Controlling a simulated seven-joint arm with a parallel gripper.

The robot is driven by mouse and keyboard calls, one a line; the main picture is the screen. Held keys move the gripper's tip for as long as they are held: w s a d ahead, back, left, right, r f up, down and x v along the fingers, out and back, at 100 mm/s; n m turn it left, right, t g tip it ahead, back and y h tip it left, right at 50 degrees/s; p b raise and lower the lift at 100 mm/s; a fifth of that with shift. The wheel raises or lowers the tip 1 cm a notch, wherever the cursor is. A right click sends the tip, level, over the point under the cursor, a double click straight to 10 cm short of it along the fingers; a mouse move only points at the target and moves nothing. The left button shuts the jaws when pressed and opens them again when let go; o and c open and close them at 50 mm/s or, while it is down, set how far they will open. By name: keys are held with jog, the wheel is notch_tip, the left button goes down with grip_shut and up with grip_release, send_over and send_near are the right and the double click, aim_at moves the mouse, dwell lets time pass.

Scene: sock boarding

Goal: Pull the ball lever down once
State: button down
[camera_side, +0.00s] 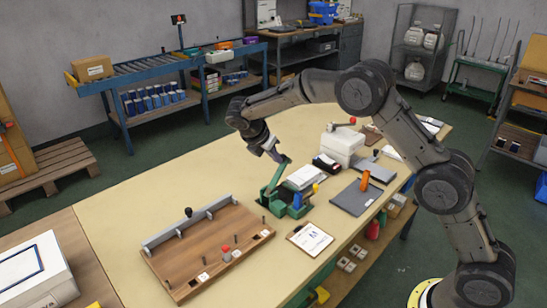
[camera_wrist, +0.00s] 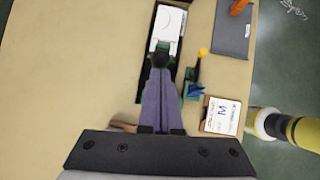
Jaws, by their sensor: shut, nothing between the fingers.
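A green hand-press device (camera_side: 277,200) stands on the tan bench, with a slanted green arm (camera_side: 274,178) rising toward my gripper. A dark ball (camera_wrist: 160,59) shows at the fingertips in the wrist view; it looks like the end of that arm, though the fingers hide most of the device. A yellow ball (camera_wrist: 203,52) stands on a thin stem to its right, also seen in the side view (camera_side: 315,187). My gripper (camera_side: 279,155) is shut and empty, its purple fingers (camera_wrist: 161,85) together at or just over the dark ball. I cannot tell whether they touch it.
A wooden board (camera_side: 200,258) with a grey rail, black knob and red knob lies to the left. A clipboard (camera_side: 310,239), a grey folder (camera_side: 357,197) with an orange object, and a white pad (camera_side: 305,177) lie close by.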

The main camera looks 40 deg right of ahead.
jog(key=shift+d+y, duration=0.3)
jog(key=shift+d, duration=0.2)
jog(key=d+f+y, duration=0.1)
jog(key=d+y, duration=0.1)
jog(key=d+f+y, duration=0.2)
jog(key=d+y, duration=0.1)
jog(key=d+f+y, duration=0.2)
jog(key=y, duration=0.1)
jog(key=shift+d+f, duration=0.25)
jog(key=shift+d, duration=0.15)
jog(key=shift+d+f+y, duration=0.3)
jog(key=shift+f+y, duration=0.25)
jog(key=shift+y, duration=0.25)
jog(key=shift+s+d+f, duration=0.15)
jog(key=shift+d+f, duration=0.05)
jog(key=shift+f, duration=0.3)
jog(key=shift+s+d+f, duration=0.15)
jog(key=shift+d+f, duration=0.05)
jog(key=shift+f, duration=0.3)
jog(key=a+r, duration=0.3)
jog(key=r, duration=0.3)
notch_tip(320, 180, up, 9)
send_over(294, 182)
jog(key=shift+s+d+r, duration=0.15)
jog(key=shift+s+r, duration=0.35)
